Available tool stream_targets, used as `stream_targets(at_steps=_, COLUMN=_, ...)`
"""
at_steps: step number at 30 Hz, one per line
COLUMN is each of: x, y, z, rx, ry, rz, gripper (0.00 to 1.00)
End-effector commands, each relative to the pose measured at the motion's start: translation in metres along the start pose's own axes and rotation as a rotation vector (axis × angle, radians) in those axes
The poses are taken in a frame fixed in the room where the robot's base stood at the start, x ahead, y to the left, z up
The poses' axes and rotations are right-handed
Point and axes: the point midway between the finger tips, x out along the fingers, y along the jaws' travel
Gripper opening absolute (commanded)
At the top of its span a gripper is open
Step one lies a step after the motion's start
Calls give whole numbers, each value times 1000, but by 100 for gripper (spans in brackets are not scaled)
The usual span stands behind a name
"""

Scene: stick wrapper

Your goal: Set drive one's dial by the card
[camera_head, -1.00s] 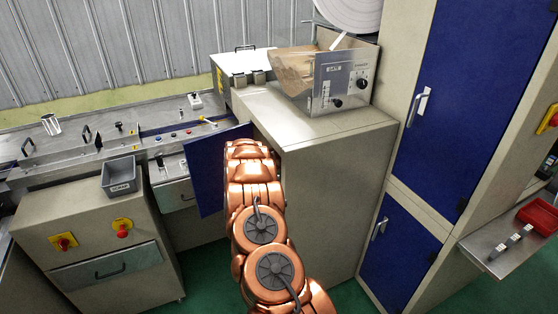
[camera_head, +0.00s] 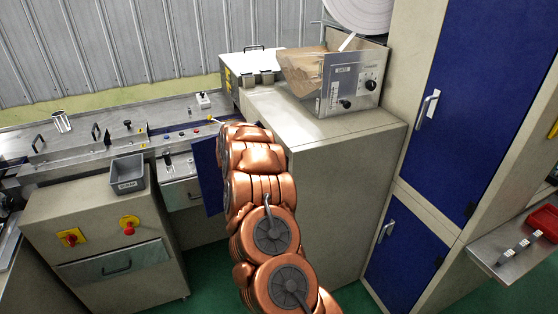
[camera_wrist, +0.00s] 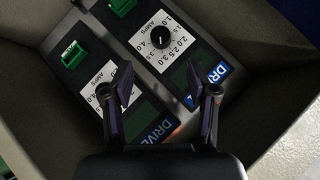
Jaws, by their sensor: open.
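In the wrist view two dark drive units lie side by side in a beige cabinet. The right unit has a black knob (camera_wrist: 160,42) on a white amps scale (camera_wrist: 177,66), with a blue DRIVE label (camera_wrist: 215,73) whose number I cannot read surely. The left unit has its own white scale (camera_wrist: 79,95) and a DRIVE label (camera_wrist: 158,127); its knob is hidden behind my left finger. My gripper (camera_wrist: 163,88) is open over the units, with nothing between its fingers. I cannot make out a card. In the head view my arm hides the gripper.
Green connectors (camera_wrist: 73,55) stand up from the units. In the head view an open blue door (camera_head: 207,172) stands beside my arm, and a beige cabinet (camera_head: 335,190) is close on the right. A grey bin (camera_head: 127,173) sits on the left cabinet.

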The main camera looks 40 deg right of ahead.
Motion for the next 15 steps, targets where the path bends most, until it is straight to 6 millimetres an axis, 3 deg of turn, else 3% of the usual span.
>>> stream_targets(at_steps=6, x=-20, y=0, z=0, rx=-2, ry=1, rz=0, gripper=58)
stream_targets(at_steps=15, x=-26, y=1, z=0, rx=-2, ry=1, rz=1, gripper=58)
